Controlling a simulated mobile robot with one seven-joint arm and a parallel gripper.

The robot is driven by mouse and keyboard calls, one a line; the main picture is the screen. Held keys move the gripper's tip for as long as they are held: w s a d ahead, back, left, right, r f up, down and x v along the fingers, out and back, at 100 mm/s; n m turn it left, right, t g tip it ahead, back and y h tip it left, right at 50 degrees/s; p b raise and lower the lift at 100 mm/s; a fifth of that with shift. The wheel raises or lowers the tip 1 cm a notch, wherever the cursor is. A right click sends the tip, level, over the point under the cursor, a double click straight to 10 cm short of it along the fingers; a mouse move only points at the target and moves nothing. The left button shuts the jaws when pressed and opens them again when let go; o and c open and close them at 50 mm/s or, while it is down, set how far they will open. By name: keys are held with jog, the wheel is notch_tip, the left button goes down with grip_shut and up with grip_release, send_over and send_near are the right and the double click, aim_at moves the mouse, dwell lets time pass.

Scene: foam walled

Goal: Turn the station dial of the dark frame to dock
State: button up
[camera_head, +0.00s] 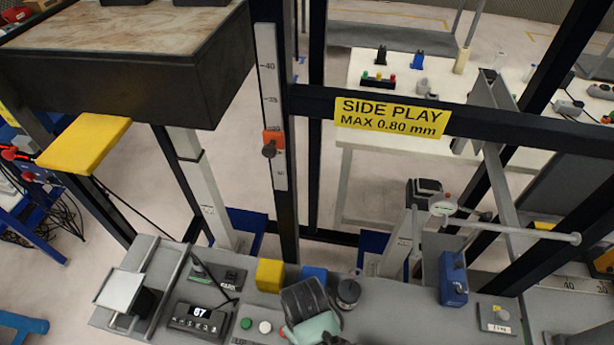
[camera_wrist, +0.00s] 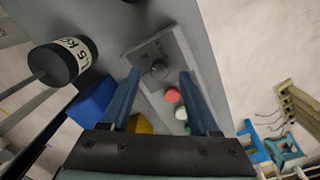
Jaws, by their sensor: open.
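The station dial (camera_wrist: 159,69) is a small round grey knob on a grey plate (camera_wrist: 142,57) in the wrist view. Faint marks on the plate are too small to read, so I cannot tell its setting. My gripper (camera_wrist: 160,73) is open, with one blue finger on each side of the dial. It appears lined up over the knob; I cannot tell whether a finger touches it. In the head view my gripper (camera_head: 303,300) is over the grey bench (camera_head: 210,262) of the dark frame (camera_head: 284,130) and appears to hide the dial.
Red (camera_wrist: 172,96), white and green buttons lie beside the dial plate. A dark upright rises behind.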

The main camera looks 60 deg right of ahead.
jog(key=shift+f, duration=1.05)
grip_shut()
